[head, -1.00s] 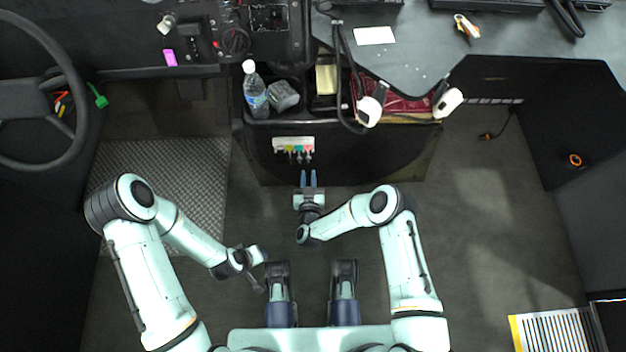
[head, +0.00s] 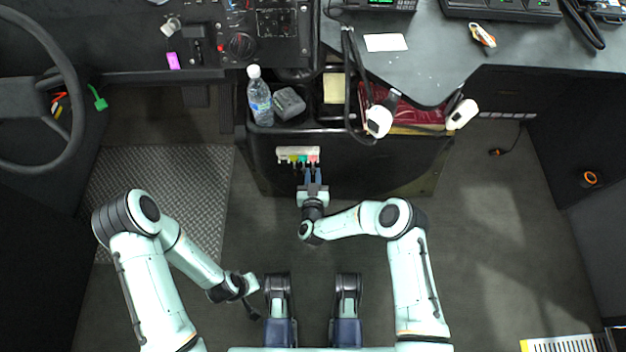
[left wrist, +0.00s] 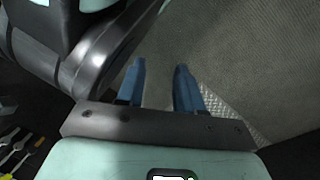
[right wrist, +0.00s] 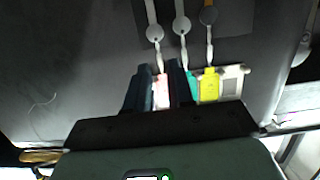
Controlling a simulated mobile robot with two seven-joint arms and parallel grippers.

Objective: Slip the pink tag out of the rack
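The rack (head: 284,150) is a small pale bar on the front of the black console, holding several coloured tags. The pink tag (head: 315,159) is at its right end in the head view. In the right wrist view the pink tag (right wrist: 161,93) shows between the two blue fingers of my right gripper (right wrist: 159,80), with little room either side. The fingers look open, one on each side of it. A teal tag (right wrist: 193,84) is partly hidden by one finger, with a yellow tag (right wrist: 209,86) beside it. My left gripper (left wrist: 160,75) is open and empty, low over the floor.
Above the rack, the console holds a water bottle (head: 260,98), a grey box (head: 288,103) and white handsets (head: 379,121) with a hanging cable. The steering wheel (head: 70,100) is at the left. The floor around my arms is clear.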

